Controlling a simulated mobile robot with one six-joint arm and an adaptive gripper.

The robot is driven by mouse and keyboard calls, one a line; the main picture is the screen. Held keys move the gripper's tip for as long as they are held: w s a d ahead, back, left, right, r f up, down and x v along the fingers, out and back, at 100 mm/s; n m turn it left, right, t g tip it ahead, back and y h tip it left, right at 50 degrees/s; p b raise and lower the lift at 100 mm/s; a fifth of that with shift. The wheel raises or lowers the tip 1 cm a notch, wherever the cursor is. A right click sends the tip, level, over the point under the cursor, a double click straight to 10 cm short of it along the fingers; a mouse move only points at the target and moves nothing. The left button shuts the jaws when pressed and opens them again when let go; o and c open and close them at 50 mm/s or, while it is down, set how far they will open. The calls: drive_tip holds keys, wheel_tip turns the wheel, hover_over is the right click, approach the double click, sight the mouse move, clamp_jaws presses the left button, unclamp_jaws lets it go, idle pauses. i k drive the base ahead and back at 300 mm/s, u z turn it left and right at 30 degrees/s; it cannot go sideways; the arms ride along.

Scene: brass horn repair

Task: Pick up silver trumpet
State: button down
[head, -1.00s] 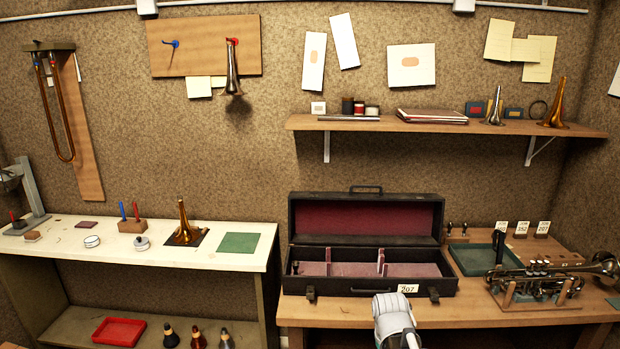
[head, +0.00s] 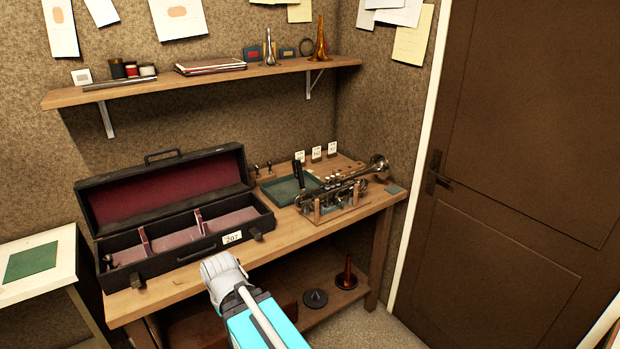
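The silver trumpet (head: 347,187) rests lengthwise on a wooden stand (head: 319,212) at the right end of the workbench. Its bell (head: 378,164) points to the right and its valves face up. The white and teal end of my arm (head: 224,272) shows at the bottom, in front of the open case and apart from the trumpet. No gripper fingers can be made out, so I cannot tell whether my gripper is open or shut.
An open black case (head: 168,258) with a red lining and tag 207 stands left of the trumpet. A shelf (head: 215,77) hangs above. A brown door (head: 500,200) is at right.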

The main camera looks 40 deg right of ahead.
sight(378, 165)
drive_tip(key=z, duration=0.9)
drive_tip(key=i, duration=0.15)
drive_tip(key=z, duration=0.35)
